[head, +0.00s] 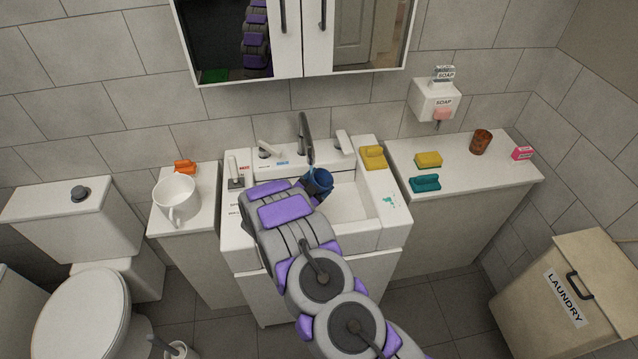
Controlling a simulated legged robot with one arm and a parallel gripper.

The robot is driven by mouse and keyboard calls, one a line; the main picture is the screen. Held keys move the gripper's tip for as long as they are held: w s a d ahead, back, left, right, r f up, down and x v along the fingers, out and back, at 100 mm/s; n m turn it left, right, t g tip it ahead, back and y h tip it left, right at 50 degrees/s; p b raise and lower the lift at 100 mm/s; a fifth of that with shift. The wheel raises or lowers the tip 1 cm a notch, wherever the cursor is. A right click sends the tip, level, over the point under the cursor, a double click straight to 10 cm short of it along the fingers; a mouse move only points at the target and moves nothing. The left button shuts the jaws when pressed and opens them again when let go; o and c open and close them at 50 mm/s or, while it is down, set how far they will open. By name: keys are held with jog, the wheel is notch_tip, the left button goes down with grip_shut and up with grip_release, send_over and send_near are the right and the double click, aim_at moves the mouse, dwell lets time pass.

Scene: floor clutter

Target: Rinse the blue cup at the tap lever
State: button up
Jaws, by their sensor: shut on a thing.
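The blue cup (320,180) is over the white sink basin (347,203), just below the grey tap spout (305,130). My arm reaches in from the lower right, and my gripper (308,188) is at the cup, shut on it. The fingers are mostly hidden behind my arm and the cup. A tap lever (343,142) stands to the right of the spout, and another lever (266,150) stands to its left. I cannot tell whether water runs.
A white mug (176,197) and an orange item (185,167) stand on the left counter. Yellow (428,159) and teal (425,183) sponges and a brown cup (481,142) are on the right counter. A mirror cabinet (300,70) hangs above the sink.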

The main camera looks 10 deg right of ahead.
jog(key=shift+w+d, duration=0.1)
jog(key=shift+d, duration=0.15)
jog(key=shift+w+d, duration=0.1)
jog(key=shift+d, duration=0.25)
jog(key=shift+a, duration=0.15)
jog(key=shift+s+a, duration=0.2)
jog(key=shift+a, duration=0.25)
jog(key=shift+d, duration=0.1)
dwell(0.4)
jog(key=shift+w+d, duration=0.2)
jog(key=shift+d, duration=0.25)
